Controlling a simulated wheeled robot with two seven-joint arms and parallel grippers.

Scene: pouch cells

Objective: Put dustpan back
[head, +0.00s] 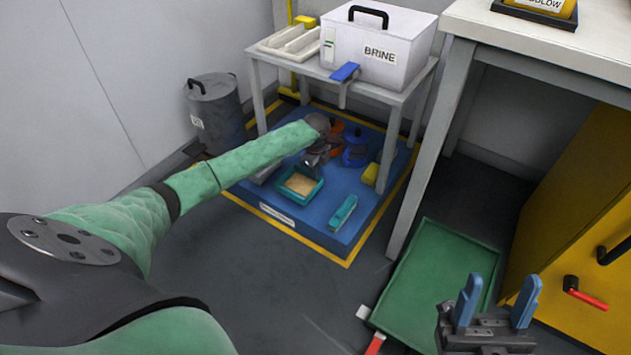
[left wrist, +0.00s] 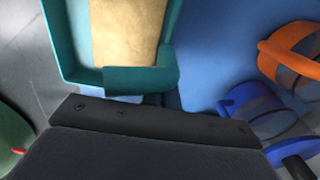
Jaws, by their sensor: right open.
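My left gripper (head: 316,157) reaches under the table, just behind and above this tray. Its fingers are hidden, and I cannot tell whether it holds anything. A dark bolted edge fills the lower left wrist view. My right gripper (head: 498,308) is open and empty, with blue fingers, over the large green tray (head: 415,270) on the floor.
Orange (left wrist: 275,47) and blue (left wrist: 230,105) round items sit beside my left gripper. A teal tool (head: 342,213) and a yellow block (head: 370,174) lie on the mat. Table legs, a grey bin (head: 216,105) and a yellow cabinet (head: 580,210) bound the space. A BRINE box (head: 350,55) stands above.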

